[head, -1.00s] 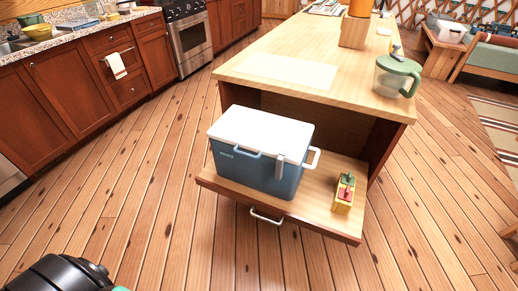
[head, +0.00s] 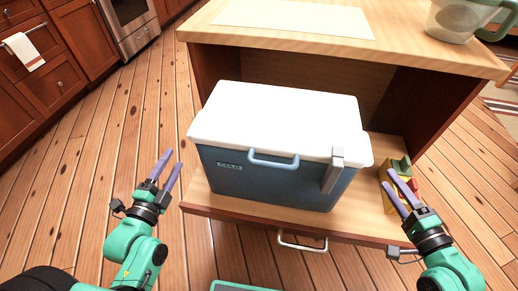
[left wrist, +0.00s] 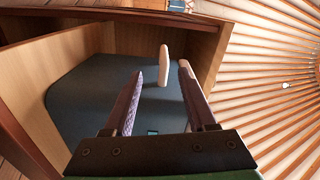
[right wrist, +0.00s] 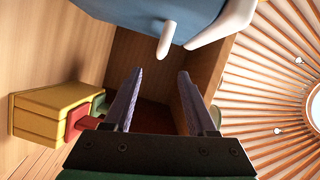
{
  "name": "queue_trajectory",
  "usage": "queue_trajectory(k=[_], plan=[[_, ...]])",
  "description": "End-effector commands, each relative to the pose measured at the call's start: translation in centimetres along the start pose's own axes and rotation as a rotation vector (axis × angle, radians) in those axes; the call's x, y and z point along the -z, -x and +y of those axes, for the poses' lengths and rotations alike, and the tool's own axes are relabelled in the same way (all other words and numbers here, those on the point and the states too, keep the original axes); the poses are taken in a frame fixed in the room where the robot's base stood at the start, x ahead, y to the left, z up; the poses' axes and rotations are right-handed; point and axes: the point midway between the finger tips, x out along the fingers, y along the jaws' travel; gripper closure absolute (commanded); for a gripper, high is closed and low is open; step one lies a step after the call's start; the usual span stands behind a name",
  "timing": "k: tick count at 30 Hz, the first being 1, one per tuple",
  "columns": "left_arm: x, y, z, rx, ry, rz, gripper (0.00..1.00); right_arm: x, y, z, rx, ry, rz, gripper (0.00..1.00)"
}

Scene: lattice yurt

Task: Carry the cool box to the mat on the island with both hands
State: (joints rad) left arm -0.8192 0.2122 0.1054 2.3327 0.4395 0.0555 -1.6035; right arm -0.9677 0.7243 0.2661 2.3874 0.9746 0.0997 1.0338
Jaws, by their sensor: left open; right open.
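The blue cool box (head: 270,180) with a white lid stands on a pulled-out wooden shelf (head: 225,203) at the front of the island (head: 430,58). A pale mat (head: 295,17) lies on the island top, above and behind the box. My left gripper (head: 173,160) is open and empty, just left of the box. Its wrist view shows a pale side handle (left wrist: 164,65) on the box, ahead of the fingers. My right gripper (head: 388,178) is open and empty, to the right of the box. A side handle (right wrist: 167,40) shows beyond its fingers.
A yellow, red and green object (head: 389,196) stands on the shelf right of the box, close to my right gripper; the right wrist view shows it too (right wrist: 50,112). A green-lidded jug (head: 455,18) stands at the island's right corner. Floor is clear on the left.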

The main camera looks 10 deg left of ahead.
Motion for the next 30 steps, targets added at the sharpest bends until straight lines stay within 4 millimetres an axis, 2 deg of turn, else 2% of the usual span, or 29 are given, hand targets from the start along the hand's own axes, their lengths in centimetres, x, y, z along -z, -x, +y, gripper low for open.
queue_trajectory(k=[8,13,17,30], plan=[[0.1,-0.1,-0.3,0.002,-0.002,0.000,0.43,0.1,-0.1,-0.3,0.001,-0.001,0.002,0.43],[0.0,-1.5,-0.3,0.005,0.000,-0.001,0.43,0.3,-1.4,-0.3,0.004,0.000,0.008,0.43],[0.0,-3.6,-0.4,0.006,0.000,0.000,0.43,0.2,-3.5,-0.4,0.008,-0.001,0.007,0.43],[0.1,-12.2,-0.4,0.003,0.001,0.000,0.43,0.1,-12.1,-0.4,0.003,-0.001,0.002,0.43]])
